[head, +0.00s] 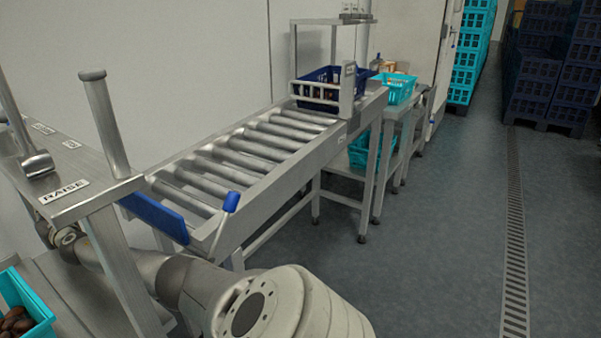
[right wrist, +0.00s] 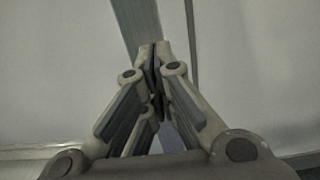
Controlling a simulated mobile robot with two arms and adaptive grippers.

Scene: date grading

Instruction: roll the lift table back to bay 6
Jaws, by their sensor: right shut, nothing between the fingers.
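A grey metal frame with a flat top marked RAISE (head: 72,200) stands at the left in the head view. It carries upright posts and a lever, and looks like part of the lift table; its wheels and most of its base are out of view. No bay 6 marking shows. One of my arms runs from the bottom middle to the left behind a leg of this frame, and its gripper is not visible there. In the right wrist view my right gripper (right wrist: 157,50) is shut and empty, before a pale surface with a grey vertical strip.
A roller conveyor (head: 205,160) with a dark blue crate (head: 318,92) at its far end runs along the wall. Teal crate (head: 30,300) with brown fruit sits lower left. Stacked blue crates (head: 535,70) stand far right. The floor (head: 430,220) right of the conveyor is clear, with a drain grate (head: 515,240).

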